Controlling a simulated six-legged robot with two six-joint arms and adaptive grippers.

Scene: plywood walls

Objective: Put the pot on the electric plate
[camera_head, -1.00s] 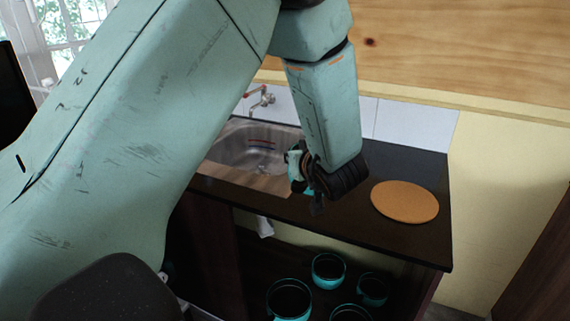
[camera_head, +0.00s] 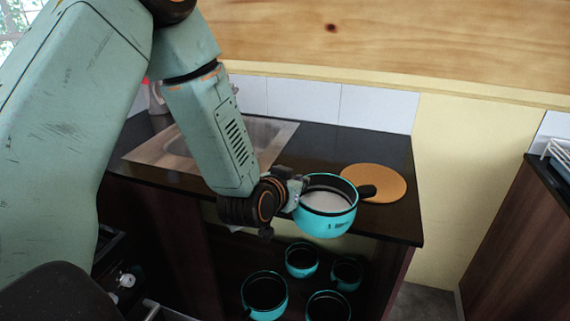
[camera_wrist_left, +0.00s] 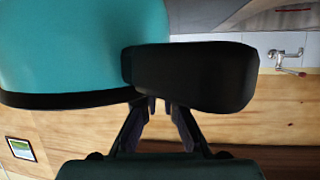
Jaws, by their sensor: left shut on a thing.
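A turquoise pot (camera_head: 325,222) with a black rim and a pale inside is held up at the front edge of the black counter. My left gripper (camera_head: 290,192) is shut on the pot, at its left side in the head view. A black handle sticks out to the pot's right. In the left wrist view the pot (camera_wrist_left: 80,45) fills the upper left, and the left gripper (camera_wrist_left: 162,108) meets a black handle (camera_wrist_left: 195,77). The electric plate is not clearly in view. My right gripper is not in view.
A round orange-brown board (camera_head: 385,183) lies on the counter (camera_head: 312,147) just behind the pot. A sink (camera_head: 250,135) is to the left. Several turquoise pots (camera_head: 264,296) stand on the shelf below. Another cabinet with a dish rack (camera_head: 562,152) is at the far right.

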